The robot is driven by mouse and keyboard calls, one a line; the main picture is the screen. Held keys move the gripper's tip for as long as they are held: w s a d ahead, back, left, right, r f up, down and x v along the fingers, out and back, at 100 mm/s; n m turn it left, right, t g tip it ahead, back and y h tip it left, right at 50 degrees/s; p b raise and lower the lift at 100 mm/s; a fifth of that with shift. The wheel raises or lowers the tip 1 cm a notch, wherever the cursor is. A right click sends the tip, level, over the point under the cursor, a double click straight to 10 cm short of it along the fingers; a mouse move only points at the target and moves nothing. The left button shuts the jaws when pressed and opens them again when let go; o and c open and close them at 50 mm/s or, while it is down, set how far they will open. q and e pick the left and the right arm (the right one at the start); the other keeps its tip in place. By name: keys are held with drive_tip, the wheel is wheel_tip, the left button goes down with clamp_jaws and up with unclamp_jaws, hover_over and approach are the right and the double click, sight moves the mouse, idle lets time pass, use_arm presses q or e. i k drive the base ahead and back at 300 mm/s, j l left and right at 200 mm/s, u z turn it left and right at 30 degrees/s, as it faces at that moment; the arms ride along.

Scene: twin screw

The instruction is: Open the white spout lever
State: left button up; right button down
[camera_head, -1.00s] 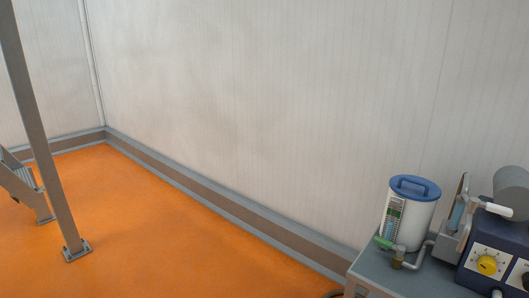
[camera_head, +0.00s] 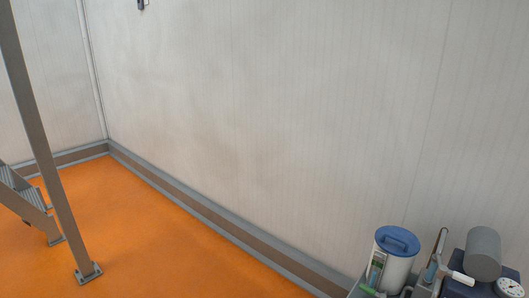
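No white spout lever can be made out for certain. A machine with a dark blue housing (camera_head: 482,258) and a grey cylinder (camera_head: 484,252) on top stands at the bottom right corner, cut off by the picture's lower edge. A short white bar (camera_head: 460,277) sticks out on its left side; I cannot tell whether it is the lever. A white canister (camera_head: 399,268) with a blue handled lid (camera_head: 397,240) stands left of the machine. Neither of my grippers is in view.
A grey post (camera_head: 50,160) and metal steps (camera_head: 30,208) stand at the left. The orange floor (camera_head: 170,240) is clear between them and the pale wall (camera_head: 270,120). A round gauge (camera_head: 510,287) shows at the bottom right.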

sight(443, 270)
drive_tip(key=z, duration=1.4)
